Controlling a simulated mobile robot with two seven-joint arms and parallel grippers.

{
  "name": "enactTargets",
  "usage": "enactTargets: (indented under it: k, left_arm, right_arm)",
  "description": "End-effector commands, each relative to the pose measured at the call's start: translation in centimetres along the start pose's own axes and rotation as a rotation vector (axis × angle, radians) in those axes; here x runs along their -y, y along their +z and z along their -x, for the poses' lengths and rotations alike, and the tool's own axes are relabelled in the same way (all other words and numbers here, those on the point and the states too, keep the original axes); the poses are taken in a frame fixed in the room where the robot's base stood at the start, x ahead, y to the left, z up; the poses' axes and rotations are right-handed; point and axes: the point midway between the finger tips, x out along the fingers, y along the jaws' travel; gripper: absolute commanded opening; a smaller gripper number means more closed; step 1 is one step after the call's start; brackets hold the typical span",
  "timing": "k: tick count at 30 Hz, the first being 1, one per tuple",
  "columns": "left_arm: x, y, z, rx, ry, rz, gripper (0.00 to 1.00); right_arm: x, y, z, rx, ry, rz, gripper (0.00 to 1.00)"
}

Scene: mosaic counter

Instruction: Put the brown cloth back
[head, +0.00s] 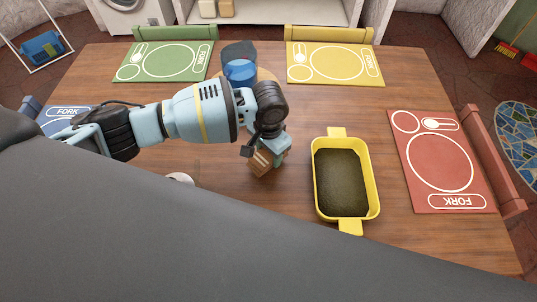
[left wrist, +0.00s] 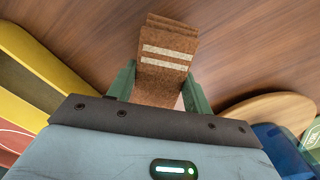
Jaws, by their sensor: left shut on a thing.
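The brown cloth (head: 261,163) is a small folded piece above or at the wooden table, near its middle. In the left wrist view the brown cloth (left wrist: 166,62) shows two pale stripes and several layers at its far end. My left gripper (head: 270,152) points down and is shut on it. In the left wrist view the green fingers of my left gripper (left wrist: 160,88) stand on either side of the cloth. I cannot tell whether the cloth touches the table. My right gripper is not in view.
A yellow dish (head: 373,186) with a dark inside stands just right of the cloth. A blue see-through vessel (head: 240,68) stands behind, by a round wooden board (left wrist: 270,110). Green (head: 131,73), yellow (head: 367,76) and red (head: 404,150) placemats lie along the edges. A white item (head: 180,178) is partly hidden.

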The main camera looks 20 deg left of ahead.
Motion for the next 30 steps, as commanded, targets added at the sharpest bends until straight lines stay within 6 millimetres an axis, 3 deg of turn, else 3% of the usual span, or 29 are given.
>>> enactTargets:
  k: [4, 16, 17, 21, 30]
  left_arm:
    - [0.0, 0.1, -2.1, 0.003, -0.001, 0.000, 0.32]
    - [0.0, 0.1, -2.5, 0.001, 0.000, 0.001, 0.32]
    - [0.0, 0.1, -2.5, 0.001, 0.000, 0.001, 0.53]
    - [0.0, 0.1, -2.4, 0.001, 0.000, 0.000, 0.71]
    - [0.0, 0.1, -2.3, 0.000, -0.001, 0.000, 0.72]
  right_arm:
    - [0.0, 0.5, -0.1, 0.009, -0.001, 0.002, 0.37]
    - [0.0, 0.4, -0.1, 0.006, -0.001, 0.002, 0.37]
    - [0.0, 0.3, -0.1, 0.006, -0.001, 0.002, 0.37]
    - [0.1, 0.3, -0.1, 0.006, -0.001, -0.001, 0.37]
    - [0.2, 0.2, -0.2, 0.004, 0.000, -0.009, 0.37]
